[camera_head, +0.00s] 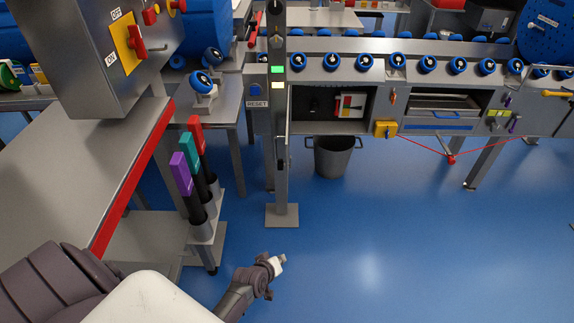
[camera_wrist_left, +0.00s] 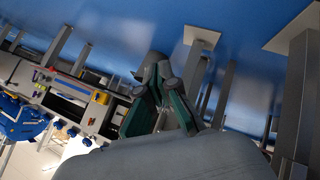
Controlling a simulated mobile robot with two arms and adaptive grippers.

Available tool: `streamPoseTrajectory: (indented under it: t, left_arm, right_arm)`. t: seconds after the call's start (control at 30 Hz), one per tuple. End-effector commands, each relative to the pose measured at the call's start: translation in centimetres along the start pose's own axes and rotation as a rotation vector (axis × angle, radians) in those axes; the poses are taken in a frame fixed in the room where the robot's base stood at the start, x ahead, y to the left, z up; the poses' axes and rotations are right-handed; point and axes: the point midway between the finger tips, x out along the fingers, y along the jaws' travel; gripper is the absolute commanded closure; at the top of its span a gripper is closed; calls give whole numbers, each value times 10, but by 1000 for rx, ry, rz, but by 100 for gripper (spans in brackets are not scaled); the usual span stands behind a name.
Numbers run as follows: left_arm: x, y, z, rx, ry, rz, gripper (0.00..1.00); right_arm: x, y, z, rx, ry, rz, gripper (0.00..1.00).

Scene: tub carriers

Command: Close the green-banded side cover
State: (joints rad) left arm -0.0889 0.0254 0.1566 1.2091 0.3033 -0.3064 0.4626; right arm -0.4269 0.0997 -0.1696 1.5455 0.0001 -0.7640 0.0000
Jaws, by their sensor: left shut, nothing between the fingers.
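My left gripper (camera_head: 276,265) is shut and empty, low over the blue floor in front of the machine and apart from everything. Its dark fingers (camera_wrist_left: 160,80) also show in the left wrist view. No green band is clearly visible on any cover. A wider bay at the right has a blue-striped panel (camera_head: 438,127) along its bottom. My right gripper is not in view.
A grey post (camera_head: 284,180) on a square foot stands before the machine. A bucket (camera_head: 334,158) is under the bay. A rack with purple, teal and red handles (camera_head: 188,150) stands left, beside a red-edged table (camera_head: 132,180). The floor at the right is clear.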

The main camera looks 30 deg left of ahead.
Motion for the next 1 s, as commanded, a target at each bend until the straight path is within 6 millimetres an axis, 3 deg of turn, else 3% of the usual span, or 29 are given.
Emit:
streamPoseTrajectory:
  t: [0.03,0.07,0.1,0.2,0.3,0.4,0.5,0.63,0.77,1.0]
  left_arm:
    - [19,14,-37,-126,92,67,100]
    - [20,25,-63,-200,138,107,100]
    - [17,38,-95,-293,197,162,100]
    - [-1,62,-166,-500,316,306,100]
    - [-29,75,-218,-654,400,437,100]
    - [-55,82,-251,-754,451,536,100]
    - [-72,86,-270,-808,479,596,100]
    - [-78,90,-281,-833,489,624,100]
    - [-68,95,-290,-833,489,625,100]
    - [-38,106,-314,-830,488,622,100]
  right_arm:
    - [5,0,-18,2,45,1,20]
    - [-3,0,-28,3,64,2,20]
    - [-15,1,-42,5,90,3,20]
    - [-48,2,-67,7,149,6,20]
    - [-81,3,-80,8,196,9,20]
    - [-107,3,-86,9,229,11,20]
    - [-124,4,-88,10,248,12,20]
    - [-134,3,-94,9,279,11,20]
    - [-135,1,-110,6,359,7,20]
    - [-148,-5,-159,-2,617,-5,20]
